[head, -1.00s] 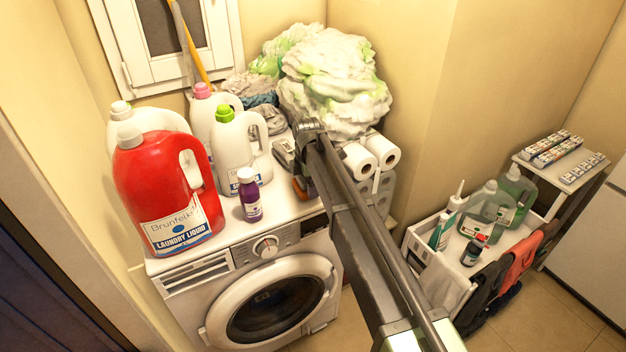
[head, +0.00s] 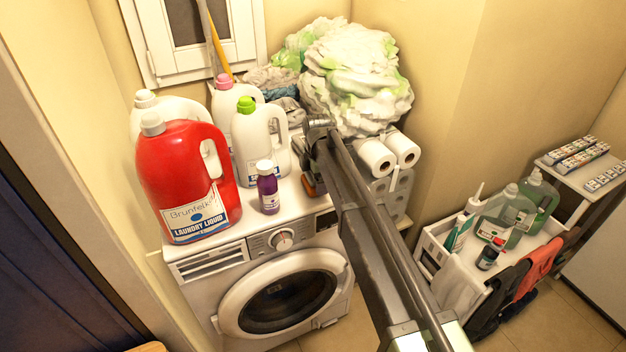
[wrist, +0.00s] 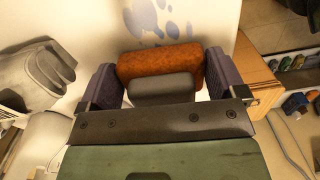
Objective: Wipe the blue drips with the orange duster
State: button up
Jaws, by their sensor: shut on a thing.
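The orange duster (wrist: 160,62) has a fuzzy orange pad and a grey block-shaped back (wrist: 160,89). My gripper (wrist: 160,76) is shut on it, one finger on each side in the wrist view. The blue drips (wrist: 143,17) are pale blue spots on a white surface just beyond the duster's far edge. I cannot tell whether the pad touches that surface. In the head view my gripper (head: 308,168) is over the right part of the washer top (head: 292,205), with a bit of orange below it. My arm hides much of that area, and the drips do not show there.
A red laundry liquid jug (head: 185,180), white jugs (head: 258,145) and a purple bottle (head: 267,190) stand left of my gripper. A laundry heap (head: 357,80) is behind it, paper rolls (head: 390,155) to its right. A wooden box-like thing (wrist: 255,80) is close beside the right finger.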

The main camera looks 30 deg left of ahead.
jog(key=shift+w+d, duration=0.6)
jog(key=shift+w, duration=0.3)
jog(key=shift+w+d, duration=0.65)
jog(key=shift+w, duration=0.3)
jog(key=shift+w+d, duration=0.6)
jog(key=shift+w, duration=0.3)
jog(key=shift+s+a+f, duration=0.1)
jog(key=shift+s+a, duration=0.45)
jog(key=shift+s, duration=0.3)
jog(key=shift+s+a, duration=0.5)
jog(key=shift+s, duration=0.3)
jog(key=shift+s+a, duration=0.65)
jog(key=shift+s, duration=0.25)
jog(key=shift+s+a, duration=0.6)
jog(key=shift+s, duration=0.25)
notch_tip(320, 180, up, 6)
jog(key=p, duration=0.6)
jog(key=shift+w, duration=0.1)
